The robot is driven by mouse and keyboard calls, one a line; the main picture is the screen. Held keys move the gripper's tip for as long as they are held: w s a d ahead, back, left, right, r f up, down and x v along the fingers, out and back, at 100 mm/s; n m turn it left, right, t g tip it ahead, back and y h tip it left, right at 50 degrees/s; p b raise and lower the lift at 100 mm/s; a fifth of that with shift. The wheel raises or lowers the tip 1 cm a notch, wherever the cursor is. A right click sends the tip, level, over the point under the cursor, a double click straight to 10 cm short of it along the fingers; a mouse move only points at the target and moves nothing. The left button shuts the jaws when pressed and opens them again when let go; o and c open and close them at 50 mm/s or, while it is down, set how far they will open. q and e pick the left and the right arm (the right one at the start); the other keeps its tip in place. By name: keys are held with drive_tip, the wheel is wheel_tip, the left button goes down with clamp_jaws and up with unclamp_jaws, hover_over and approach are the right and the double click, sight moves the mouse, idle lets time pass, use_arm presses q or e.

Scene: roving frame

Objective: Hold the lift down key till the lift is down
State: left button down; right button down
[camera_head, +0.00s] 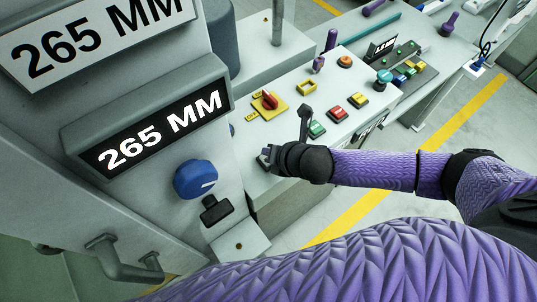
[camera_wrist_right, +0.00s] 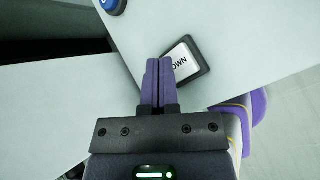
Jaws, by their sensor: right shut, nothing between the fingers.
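In the right wrist view the lift down key (camera_wrist_right: 185,62) is a white key in a black frame. The letters "OWN" show on it; its left part is hidden behind my right gripper (camera_wrist_right: 158,64). The gripper's purple fingers are shut and empty, with their tips over or beside the key's left edge. I cannot tell whether they touch it. In the head view my right gripper (camera_head: 268,157) is at the near left end of the grey control panel (camera_head: 285,125), and the key cannot be made out. My left gripper is not in view.
A display (camera_head: 157,131) reads 265 MM; a larger sign (camera_head: 95,40) above reads the same. A blue knob (camera_head: 195,180) is below. The panel carries a red rotary switch (camera_head: 268,101), a green key (camera_head: 316,129), a red key (camera_head: 336,113) and a yellow key (camera_head: 357,100).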

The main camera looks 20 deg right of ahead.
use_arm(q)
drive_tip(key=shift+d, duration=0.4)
use_arm(e)
drive_tip(key=shift+f, duration=0.1)
drive_tip(key=shift+f, duration=0.3)
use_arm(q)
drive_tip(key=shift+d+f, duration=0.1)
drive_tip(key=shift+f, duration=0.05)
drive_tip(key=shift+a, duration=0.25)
use_arm(e)
drive_tip(key=shift+f, duration=0.15)
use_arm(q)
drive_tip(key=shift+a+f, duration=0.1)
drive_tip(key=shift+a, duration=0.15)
use_arm(e)
drive_tip(key=shift+f, duration=0.1)
